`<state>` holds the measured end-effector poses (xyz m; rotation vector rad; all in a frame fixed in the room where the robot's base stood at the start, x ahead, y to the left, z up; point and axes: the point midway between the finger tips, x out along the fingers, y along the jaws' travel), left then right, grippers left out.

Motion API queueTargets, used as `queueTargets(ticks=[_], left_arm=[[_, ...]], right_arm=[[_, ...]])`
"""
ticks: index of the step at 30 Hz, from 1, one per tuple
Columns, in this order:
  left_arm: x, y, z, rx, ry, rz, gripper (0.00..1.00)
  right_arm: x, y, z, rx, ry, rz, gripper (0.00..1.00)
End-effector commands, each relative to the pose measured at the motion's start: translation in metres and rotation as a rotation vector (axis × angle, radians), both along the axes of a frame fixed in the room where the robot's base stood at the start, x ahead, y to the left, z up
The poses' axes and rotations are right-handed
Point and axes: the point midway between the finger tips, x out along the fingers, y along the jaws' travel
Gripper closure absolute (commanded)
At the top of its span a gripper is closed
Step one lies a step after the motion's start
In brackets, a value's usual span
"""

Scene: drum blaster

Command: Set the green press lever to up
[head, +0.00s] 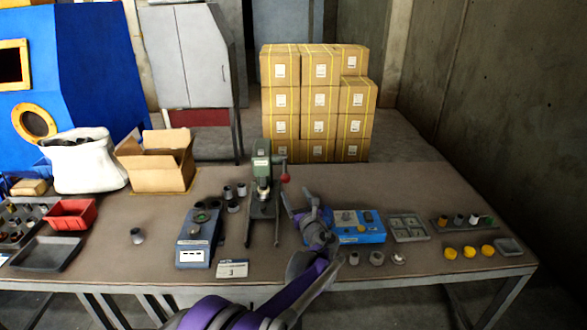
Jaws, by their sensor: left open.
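The green press (261,162) stands on the bench near the middle, on a grey base with two legs reaching forward. Its lever (284,167) is on the right side and ends in a red knob (285,178), which sits lower than the press head. My left gripper (296,201) is open and empty, just below and right of the red knob in the picture. A small gap shows between the fingers and the knob. My right gripper is not in view.
A blue control box (357,227) lies right beside my left gripper. A blue-grey instrument (199,238) and several dark cylinders (232,199) stand left of the press. An open carton (155,163) is further left. Bench space behind the blue box is clear.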

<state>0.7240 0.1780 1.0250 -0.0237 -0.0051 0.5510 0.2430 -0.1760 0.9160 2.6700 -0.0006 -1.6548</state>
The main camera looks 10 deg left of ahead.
Motion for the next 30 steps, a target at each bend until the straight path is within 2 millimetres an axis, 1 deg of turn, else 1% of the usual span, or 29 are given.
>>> queueTargets(ticks=[5,12,16,21,30], left_arm=[[0.02,0.015,0.0,0.0,-0.001,0.004,0.27],[0.06,0.039,0.001,-0.001,-0.002,0.003,0.27],[0.076,0.048,0.001,-0.003,-0.002,0.003,0.27],[0.087,0.055,0.0,-0.003,-0.001,0.002,0.27],[0.089,0.056,-0.001,-0.003,-0.001,0.002,0.27]], right_arm=[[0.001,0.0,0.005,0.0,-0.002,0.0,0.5],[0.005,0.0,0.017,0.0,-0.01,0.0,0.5],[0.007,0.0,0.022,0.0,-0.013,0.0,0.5],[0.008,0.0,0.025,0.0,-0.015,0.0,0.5],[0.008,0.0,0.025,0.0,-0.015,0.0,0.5]])
